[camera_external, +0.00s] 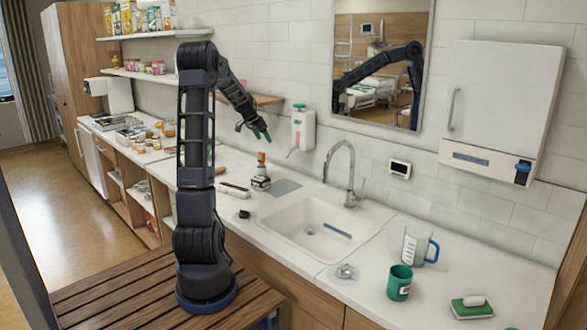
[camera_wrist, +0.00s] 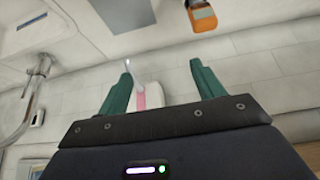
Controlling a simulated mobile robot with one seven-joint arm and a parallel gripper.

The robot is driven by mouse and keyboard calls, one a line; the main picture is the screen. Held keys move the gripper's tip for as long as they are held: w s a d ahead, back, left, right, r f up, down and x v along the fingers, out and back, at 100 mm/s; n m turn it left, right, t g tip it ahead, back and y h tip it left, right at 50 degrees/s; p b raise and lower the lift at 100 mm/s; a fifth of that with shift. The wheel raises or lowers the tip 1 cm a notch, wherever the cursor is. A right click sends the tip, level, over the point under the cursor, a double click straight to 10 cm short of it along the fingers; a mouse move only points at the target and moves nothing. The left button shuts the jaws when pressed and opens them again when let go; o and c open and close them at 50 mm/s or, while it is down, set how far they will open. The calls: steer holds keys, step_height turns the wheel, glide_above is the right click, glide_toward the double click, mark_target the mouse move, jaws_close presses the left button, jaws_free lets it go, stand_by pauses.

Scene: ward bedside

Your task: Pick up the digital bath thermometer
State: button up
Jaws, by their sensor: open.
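My gripper (camera_external: 254,132) is open and empty, held above the counter near the soap dispenser. Its two green fingers stand apart in the wrist view (camera_wrist: 161,72). An orange object with a dark grey face (camera_wrist: 202,18) shows at the top of the wrist view, beyond the right finger. In the external view an orange-topped object (camera_external: 261,158) stands upright on a small black-and-white base on the counter, below my gripper and apart from it. It may be the bath thermometer; I cannot tell for sure.
The soap dispenser (camera_external: 303,128) hangs on the wall close to my gripper. A grey mat (camera_external: 281,187), the sink (camera_external: 285,213) and the faucet (camera_external: 350,175) lie to the right. A white item (camera_external: 234,189) lies left of the base. A green cup (camera_external: 399,283) and jug (camera_external: 412,247) stand farther right.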

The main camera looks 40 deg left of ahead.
glide_toward(260, 153)
steer(key=f, duration=0.1)
steer(key=shift+t, duration=0.3)
steer(key=x, duration=1.1)
steer(key=shift+w+a, duration=0.15)
steer(key=shift+a, duration=0.1)
steer(key=c, duration=1.3)
